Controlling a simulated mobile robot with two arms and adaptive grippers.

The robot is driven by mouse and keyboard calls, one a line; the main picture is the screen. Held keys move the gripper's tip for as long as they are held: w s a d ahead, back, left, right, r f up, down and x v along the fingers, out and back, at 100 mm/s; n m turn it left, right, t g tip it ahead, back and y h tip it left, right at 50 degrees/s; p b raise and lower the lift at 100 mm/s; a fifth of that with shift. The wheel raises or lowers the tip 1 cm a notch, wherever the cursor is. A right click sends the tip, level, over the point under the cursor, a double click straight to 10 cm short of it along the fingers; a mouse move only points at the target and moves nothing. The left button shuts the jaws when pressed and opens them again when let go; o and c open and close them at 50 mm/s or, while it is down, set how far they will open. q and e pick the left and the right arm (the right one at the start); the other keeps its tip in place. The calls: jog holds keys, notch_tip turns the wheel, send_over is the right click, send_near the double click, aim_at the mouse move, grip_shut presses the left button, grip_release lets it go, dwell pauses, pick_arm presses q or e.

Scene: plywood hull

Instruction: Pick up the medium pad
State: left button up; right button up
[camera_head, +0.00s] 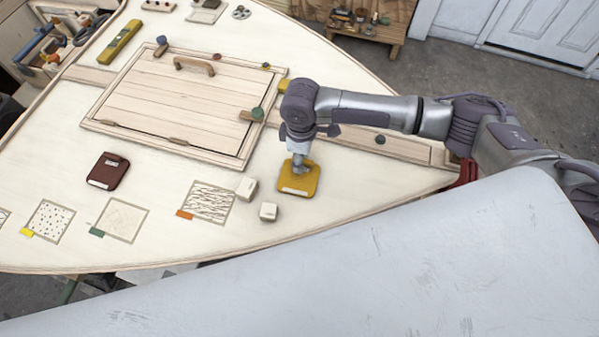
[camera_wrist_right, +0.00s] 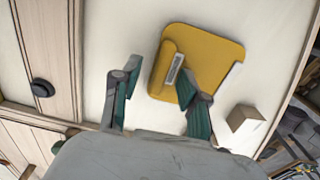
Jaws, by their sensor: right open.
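A mustard-yellow pad (camera_head: 299,185) with a pale label lies on the pale plywood, right of the hatch. In the wrist view the yellow pad (camera_wrist_right: 215,52) shows a raised grip along its left side. A dark red pad (camera_head: 108,171) lies on the left of the panel. I cannot tell from any marking which one is the medium pad. My right gripper (camera_head: 299,163) is directly over the yellow pad. In the wrist view the right gripper (camera_wrist_right: 158,72) is open, one finger overlapping the pad, the other left of it. Contact is unclear. My left gripper is not in view.
Two small pale blocks (camera_head: 268,211) sit left of the yellow pad. Sample squares (camera_head: 124,219) with coloured tabs lie along the near edge. A framed hatch (camera_head: 180,105) with a wooden handle stands behind. Bare plywood surrounds the red pad.

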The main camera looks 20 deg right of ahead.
jog(key=shift+c, duration=0.4)
grip_shut()
jog(key=shift+r, duration=0.1)
